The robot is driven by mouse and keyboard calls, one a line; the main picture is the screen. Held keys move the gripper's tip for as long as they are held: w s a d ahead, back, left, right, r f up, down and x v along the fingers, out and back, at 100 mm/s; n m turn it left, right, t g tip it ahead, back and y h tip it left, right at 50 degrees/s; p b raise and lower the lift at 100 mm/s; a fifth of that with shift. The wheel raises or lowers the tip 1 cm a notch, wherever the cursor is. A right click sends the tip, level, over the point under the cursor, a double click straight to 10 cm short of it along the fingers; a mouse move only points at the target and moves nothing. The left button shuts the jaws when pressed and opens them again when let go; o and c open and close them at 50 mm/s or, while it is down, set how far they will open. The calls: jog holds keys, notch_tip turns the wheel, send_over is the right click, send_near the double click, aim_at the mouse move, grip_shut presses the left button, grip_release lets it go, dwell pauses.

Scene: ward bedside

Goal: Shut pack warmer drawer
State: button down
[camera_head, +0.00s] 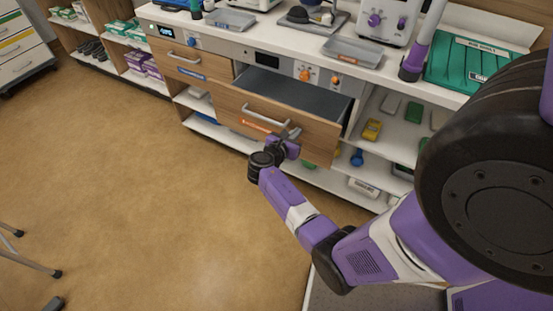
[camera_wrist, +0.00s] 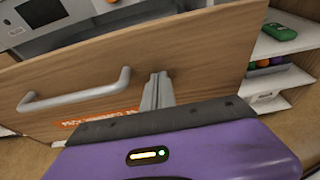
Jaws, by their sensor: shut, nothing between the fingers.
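The pack warmer drawer (camera_head: 316,142) is pulled out of the bedside counter, with its wooden front, bar handle (camera_head: 267,116) and orange label showing. Its grey inside looks empty from what I see. In the wrist view the drawer front (camera_wrist: 211,58) fills most of the picture, with the handle (camera_wrist: 75,98) at left. My gripper (camera_wrist: 158,90) is shut and empty, its fingers pointing at the front just right of the handle. They are at or very near the wood; contact is unclear. In the head view my gripper (camera_head: 293,134) is by the drawer front.
A control panel (camera_head: 305,73) with orange knobs is above the drawer. A closed drawer (camera_head: 185,62) is to its left. Open shelves with small items (camera_head: 372,130) are to the right. Trays and devices stand on the counter top (camera_head: 270,38).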

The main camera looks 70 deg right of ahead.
aim_at(301, 122)
jog(key=s+d+b, duration=0.3)
jog(key=s+d, duration=0.1)
jog(key=d, duration=1.2)
jog(key=shift+d+b, duration=0.15)
jog(key=shift+b, duration=0.2)
jog(key=shift+d+r, duration=0.15)
jog(key=shift+r, duration=0.05)
jog(key=p+v, duration=0.1)
jog(key=v, duration=0.3)
jog(key=f+p+v, duration=0.1)
jog(key=v, duration=0.4)
jog(key=f+p+v, duration=0.1)
jog(key=v, duration=0.4)
jog(key=shift+w+a, duration=0.15)
jog(key=shift+a, duration=0.3)
